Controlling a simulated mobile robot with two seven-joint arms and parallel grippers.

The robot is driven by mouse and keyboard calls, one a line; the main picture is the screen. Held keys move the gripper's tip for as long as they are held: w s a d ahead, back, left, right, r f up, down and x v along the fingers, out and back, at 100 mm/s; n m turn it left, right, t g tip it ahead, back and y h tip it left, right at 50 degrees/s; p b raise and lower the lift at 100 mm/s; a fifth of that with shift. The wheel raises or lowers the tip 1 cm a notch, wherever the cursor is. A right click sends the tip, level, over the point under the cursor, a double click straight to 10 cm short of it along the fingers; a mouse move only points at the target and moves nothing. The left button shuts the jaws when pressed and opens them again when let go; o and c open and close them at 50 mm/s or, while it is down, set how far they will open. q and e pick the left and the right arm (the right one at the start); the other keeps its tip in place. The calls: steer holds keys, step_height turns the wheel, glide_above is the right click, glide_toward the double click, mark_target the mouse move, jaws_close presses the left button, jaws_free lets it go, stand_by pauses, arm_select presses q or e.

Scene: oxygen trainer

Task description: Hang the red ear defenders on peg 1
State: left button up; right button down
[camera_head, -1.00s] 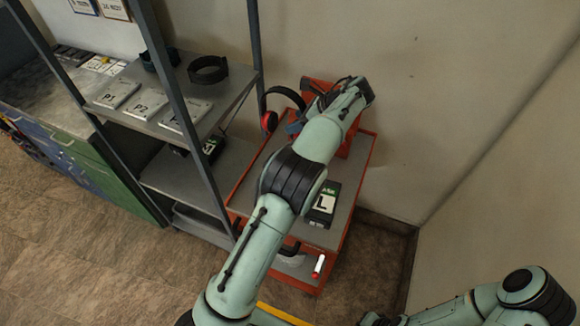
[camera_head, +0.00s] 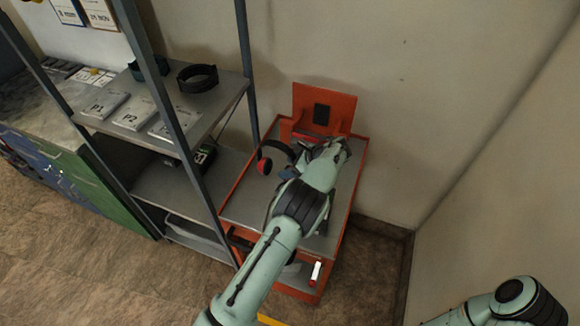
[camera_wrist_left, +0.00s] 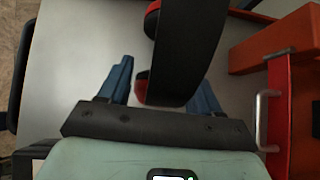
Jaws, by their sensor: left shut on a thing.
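The red ear defenders (camera_head: 264,166), with a dark headband and red cups, are at my left gripper (camera_head: 290,170) over the trolley top. In the left wrist view the dark headband (camera_wrist_left: 186,45) passes between the blue fingers of the left gripper (camera_wrist_left: 162,90), which is shut on it. Red parts of the cups show beside the band. Whether the ear defenders touch the trolley top is unclear. An upright orange-red panel (camera_head: 340,100) with a dark rectangle stands at the trolley's back. I cannot make out peg 1. My right gripper is out of view.
The red trolley (camera_head: 237,200) has a grey top, partly covered by my left arm. A grey metal shelf (camera_head: 190,103) to its left holds white plates marked P1 (camera_head: 103,104) and P2 (camera_head: 133,112), and a black ring (camera_head: 198,77). A wall closes the right side.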

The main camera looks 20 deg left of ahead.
arm_select(q)
steer(key=shift+w+f, duration=0.2)
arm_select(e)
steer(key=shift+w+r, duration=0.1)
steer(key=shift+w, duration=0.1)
arm_select(q)
steer(key=shift+s+f, duration=0.1)
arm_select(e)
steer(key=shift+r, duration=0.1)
arm_select(q)
steer(key=o, duration=1.2)
steer(key=shift+f, duration=0.1)
steer(key=shift+f, duration=0.1)
steer(key=shift+d+r+b, duration=0.25)
steer(key=shift+b, duration=0.05)
steer(key=p+v, duration=0.2)
steer(key=v, duration=1.1)
steer(key=shift+a, duration=0.15)
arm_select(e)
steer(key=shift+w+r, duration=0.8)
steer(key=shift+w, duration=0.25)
